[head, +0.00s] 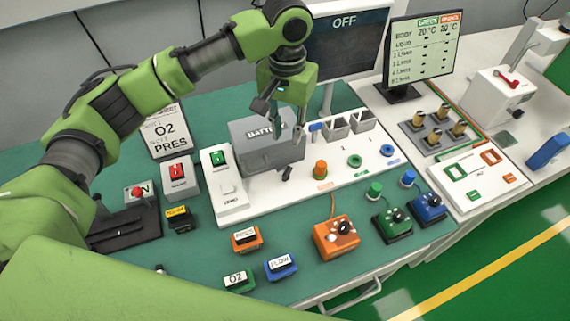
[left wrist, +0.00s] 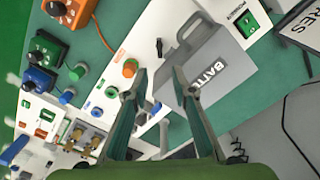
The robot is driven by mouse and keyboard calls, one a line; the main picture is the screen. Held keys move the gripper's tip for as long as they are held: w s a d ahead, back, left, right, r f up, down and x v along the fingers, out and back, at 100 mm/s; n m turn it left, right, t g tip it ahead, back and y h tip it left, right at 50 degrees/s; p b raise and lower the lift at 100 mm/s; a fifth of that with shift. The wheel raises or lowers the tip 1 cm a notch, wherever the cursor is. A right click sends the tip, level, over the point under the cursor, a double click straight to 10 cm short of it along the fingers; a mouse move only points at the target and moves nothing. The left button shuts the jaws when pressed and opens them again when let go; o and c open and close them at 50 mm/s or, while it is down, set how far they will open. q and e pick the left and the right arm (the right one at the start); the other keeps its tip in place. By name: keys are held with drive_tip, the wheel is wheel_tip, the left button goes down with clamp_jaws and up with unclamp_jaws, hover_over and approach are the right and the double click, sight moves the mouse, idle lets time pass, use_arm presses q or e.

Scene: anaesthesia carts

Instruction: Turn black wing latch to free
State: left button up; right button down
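A small black wing latch (head: 287,173) stands on the white panel, just in front of the grey box marked BATTERY (head: 262,150). In the left wrist view the latch (left wrist: 159,46) shows beside the box (left wrist: 212,78), beyond my fingertips. My left gripper (head: 284,120) hangs over the right end of the box, above and behind the latch. In the left wrist view its two fingers (left wrist: 160,80) are apart with nothing held between them. The latch is too small to tell its exact turn. My right gripper is in neither view.
The white panel (head: 325,185) carries an orange knob (head: 320,169), a green ring (head: 355,161) and a blue knob (head: 387,150). A screen reading OFF (head: 343,45) stands behind the gripper. Orange, green and blue boxes sit on the green bench (head: 300,215) in front.

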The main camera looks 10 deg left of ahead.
sight(286, 170)
use_arm(q)
wheel_tip(286, 170, down, 14)
drive_tip(key=shift+s+r+p, duration=0.1)
drive_tip(key=shift+r+p, duration=0.1)
drive_tip(key=shift+p, duration=1)
clamp_jaws()
